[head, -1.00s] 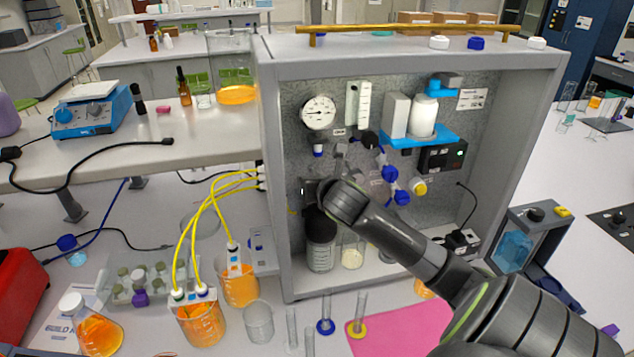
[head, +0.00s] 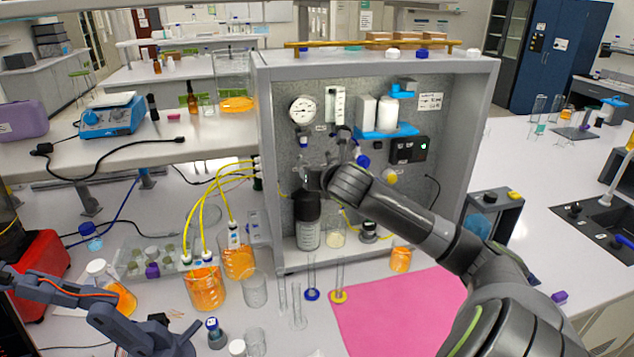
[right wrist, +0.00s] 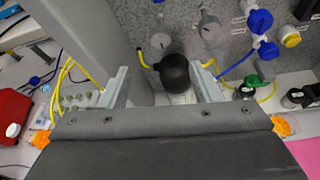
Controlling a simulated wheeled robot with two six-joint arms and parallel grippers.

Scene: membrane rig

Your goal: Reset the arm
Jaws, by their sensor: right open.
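My right arm (head: 420,215) reaches in from the lower right to the front of the grey rig cabinet. Its gripper (head: 312,175) is open by the upper part of a black-capped bottle (head: 308,232). In the right wrist view the two fingers of the gripper (right wrist: 163,85) stand wide apart, with the round black cap (right wrist: 175,70) showing between them. No finger visibly touches the cap. The bottle stands upright on the cabinet floor. My left gripper is not in view.
A dark jointed arm with an orange cable (head: 85,300) sits at bottom left. Orange-filled beakers (head: 204,288) with yellow tubes stand left of the cabinet (head: 264,160). Empty glass cylinders (head: 298,305) stand in front.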

